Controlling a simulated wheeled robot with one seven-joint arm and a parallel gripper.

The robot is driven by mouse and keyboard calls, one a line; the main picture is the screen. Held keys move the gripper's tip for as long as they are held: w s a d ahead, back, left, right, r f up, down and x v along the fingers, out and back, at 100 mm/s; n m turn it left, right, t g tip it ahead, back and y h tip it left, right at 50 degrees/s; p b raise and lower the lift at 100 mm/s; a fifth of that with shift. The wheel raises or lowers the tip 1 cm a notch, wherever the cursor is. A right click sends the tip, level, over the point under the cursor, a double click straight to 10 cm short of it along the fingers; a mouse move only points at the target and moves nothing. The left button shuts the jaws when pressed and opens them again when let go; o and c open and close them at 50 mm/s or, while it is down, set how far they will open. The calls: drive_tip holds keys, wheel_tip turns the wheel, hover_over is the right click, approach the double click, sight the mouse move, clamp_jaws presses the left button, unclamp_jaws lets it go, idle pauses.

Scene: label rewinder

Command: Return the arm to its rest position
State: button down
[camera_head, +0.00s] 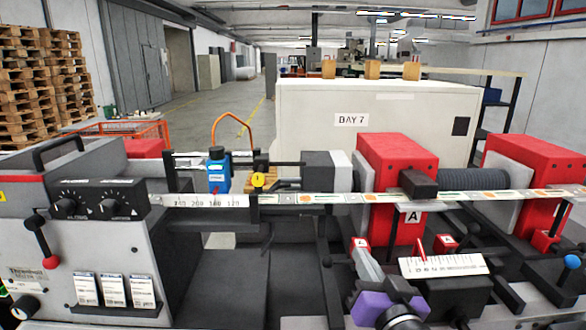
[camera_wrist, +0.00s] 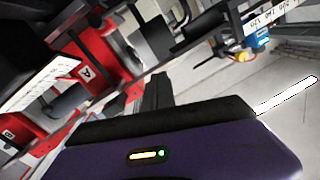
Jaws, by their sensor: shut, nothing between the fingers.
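My gripper (camera_wrist: 157,86) shows in the wrist view as dark fingers held together beyond a black and purple hand. It is shut and empty. In the head view my purple wrist is low, right of centre, in front of the label rewinder (camera_head: 62,232). The fingertips cannot be made out clearly there. The rewinder's red block marked A (camera_head: 397,165) stands behind and above my wrist. It also shows at upper left in the wrist view (camera_wrist: 84,72), tilted.
A printed label web (camera_head: 320,199) runs across the machine. A white scale plate (camera_head: 443,265) lies just right of my wrist. A blue unit with a yellow knob (camera_head: 217,172) is left of centre. A white BAY 7 cabinet (camera_head: 300,120) stands behind. Dark rails and brackets crowd the front right.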

drive_tip(key=s+d+f+g, duration=0.1)
drive_tip(key=s+f, duration=0.5)
drive_tip(key=s, duration=0.8)
drive_tip(key=s+d+f+n+g+h, duration=0.1)
drive_tip(key=s+d+f, duration=0.2)
drive_tip(key=s, duration=1.2)
drive_tip(key=s+d+f+n+g+h+b, duration=0.1)
drive_tip(key=s+d+f, duration=0.1)
drive_tip(key=s+f, duration=0.6)
drive_tip(key=s, duration=0.6)
drive_tip(key=shift+s+d+f, duration=0.15)
drive_tip(key=shift+s+f, duration=0.05)
drive_tip(key=shift+f, duration=0.1)
